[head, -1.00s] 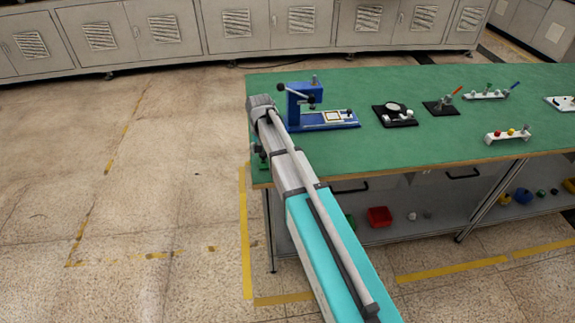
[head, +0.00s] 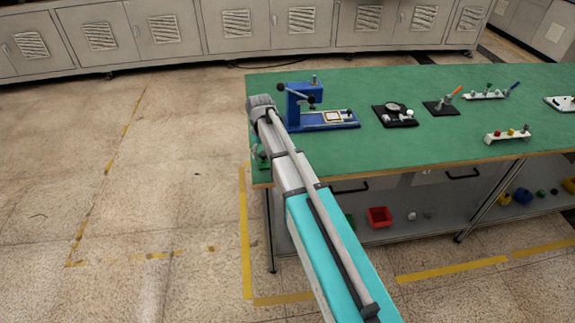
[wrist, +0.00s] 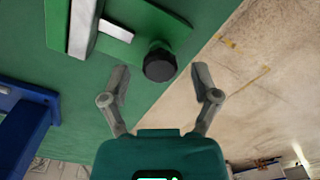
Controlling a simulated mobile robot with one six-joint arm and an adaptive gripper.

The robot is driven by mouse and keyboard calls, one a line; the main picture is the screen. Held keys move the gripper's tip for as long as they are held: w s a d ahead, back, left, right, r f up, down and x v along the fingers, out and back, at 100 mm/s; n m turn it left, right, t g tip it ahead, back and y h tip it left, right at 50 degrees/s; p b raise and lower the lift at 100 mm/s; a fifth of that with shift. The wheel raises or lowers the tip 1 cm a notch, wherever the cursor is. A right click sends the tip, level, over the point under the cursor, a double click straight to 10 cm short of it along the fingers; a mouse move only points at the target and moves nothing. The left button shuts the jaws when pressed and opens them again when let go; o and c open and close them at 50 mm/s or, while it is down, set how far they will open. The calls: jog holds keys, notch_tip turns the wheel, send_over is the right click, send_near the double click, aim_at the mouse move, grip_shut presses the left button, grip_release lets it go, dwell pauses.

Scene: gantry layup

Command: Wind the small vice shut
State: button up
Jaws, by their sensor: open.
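The small green vice (wrist: 155,25) is in the wrist view, fixed near the table's edge, with pale metal jaw faces (wrist: 83,28) and a gap between them. Its round black knob (wrist: 160,66) points toward my gripper (wrist: 160,76). The two fingers are spread, with the knob between and slightly beyond their tips. I see no finger closed on it. In the head view the vice (head: 261,157) shows only partly, at the left end of the table beside my arm; my fingers are hidden there.
A blue press (head: 300,100) stands close to the vice and also shows in the wrist view (wrist: 28,125). Several fixtures, including a black one (head: 395,115), sit farther right on the green table (head: 385,155). Open floor lies left of the table.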

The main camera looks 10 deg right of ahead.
aim_at(263, 154)
jog(key=n, duration=1.3)
notch_tip(263, 154, up, 14)
jog(key=p, duration=1.4)
jog(key=s+d+f+m+b, duration=0.2)
jog(key=s+f+m+b, duration=0.1)
jog(key=s+m, duration=0.3)
jog(key=s+d+f+m+b, duration=0.3)
jog(key=s+m, duration=0.3)
jog(key=s, duration=0.4)
jog(key=shift+s+f+m, duration=0.15)
jog(key=shift+m, duration=0.25)
dwell(0.6)
jog(key=s+d+m, duration=0.1)
jog(key=s+m, duration=0.4)
jog(key=s, duration=0.1)
jog(key=shift+s+d, duration=0.2)
jog(key=shift+s, duration=0.1)
dwell(1.1)
